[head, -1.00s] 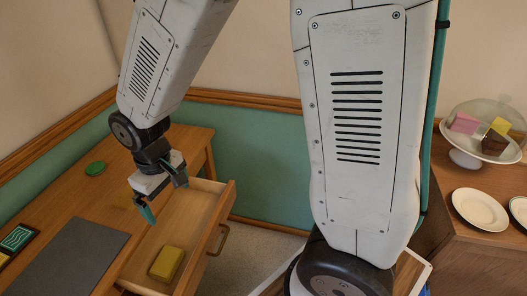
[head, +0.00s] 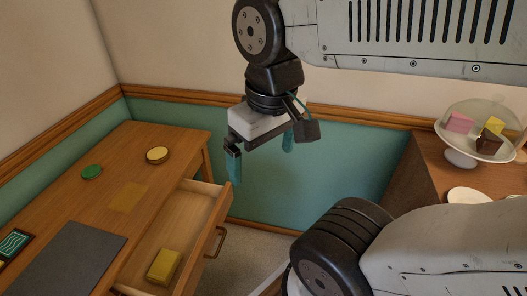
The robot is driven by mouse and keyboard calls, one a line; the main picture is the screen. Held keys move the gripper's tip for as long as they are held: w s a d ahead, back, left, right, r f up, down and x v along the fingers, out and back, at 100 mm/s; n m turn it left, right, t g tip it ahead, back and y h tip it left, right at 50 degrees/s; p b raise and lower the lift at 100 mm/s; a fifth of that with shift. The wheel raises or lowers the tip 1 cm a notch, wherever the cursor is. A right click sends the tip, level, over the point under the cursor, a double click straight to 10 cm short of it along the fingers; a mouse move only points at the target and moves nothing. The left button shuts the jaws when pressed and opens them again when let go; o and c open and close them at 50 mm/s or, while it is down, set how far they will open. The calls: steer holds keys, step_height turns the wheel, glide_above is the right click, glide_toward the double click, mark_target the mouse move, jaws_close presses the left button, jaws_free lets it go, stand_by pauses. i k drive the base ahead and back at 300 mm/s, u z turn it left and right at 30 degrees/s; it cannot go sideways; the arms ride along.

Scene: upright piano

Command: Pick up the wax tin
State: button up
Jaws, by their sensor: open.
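No label shows which item is the wax tin. A round, shallow tin with a pale yellow top (head: 157,154) sits near the back right of the wooden desk (head: 100,208). A flat green disc (head: 91,172) lies to its left. A yellow block-like item (head: 164,266) lies in the open drawer (head: 190,225). My gripper (head: 261,162) is open and empty, its two teal fingertips pointing down. It hangs in the air, to the right of the round tin and the drawer's back end in the picture, apart from all of them.
The drawer front sticks out to the right. At right, a cabinet holds a glass-domed cake stand (head: 462,158) and a plate (head: 468,195).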

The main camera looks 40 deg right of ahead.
mark_target(156, 156)
steer(key=z, duration=0.25)
steer(key=k, duration=0.35)
steer(key=u, duration=1.05)
steer(key=i, duration=1.1)
steer(key=z, duration=0.8)
